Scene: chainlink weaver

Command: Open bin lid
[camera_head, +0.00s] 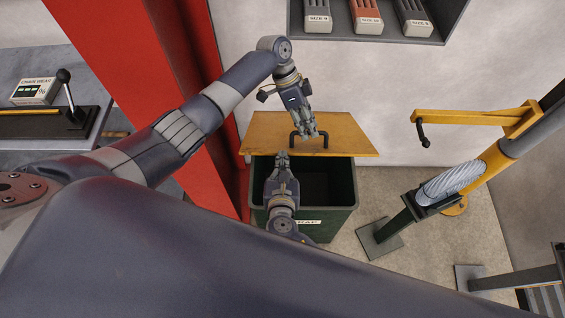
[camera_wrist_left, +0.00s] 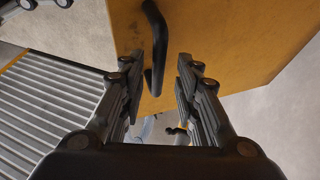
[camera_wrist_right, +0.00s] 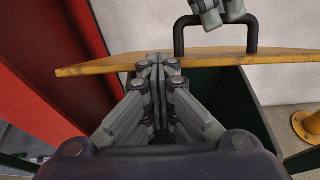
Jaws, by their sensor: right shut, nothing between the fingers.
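The bin lid (camera_head: 355,140) is a yellow-brown panel with a black bar handle (camera_head: 326,141). It stands raised at the back of the dark green bin (camera_head: 328,232), whose dark inside shows. My left gripper (camera_head: 313,136) is at the handle from above. In the left wrist view its fingers are apart, with the handle (camera_wrist_left: 157,50) ahead of and between them; contact is unclear. My right gripper (camera_head: 283,154) is shut and empty over the bin opening. Its fingertips are at the lid's lower edge in the right wrist view (camera_wrist_right: 155,62); whether they touch it is unclear.
A red post (camera_head: 150,50) stands close at the left of the bin. A yellow stand with a metal coil (camera_head: 452,182) is at the right. A rack of size-marked blocks (camera_head: 367,15) hangs above. A bench with a lever (camera_head: 65,80) is at far left.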

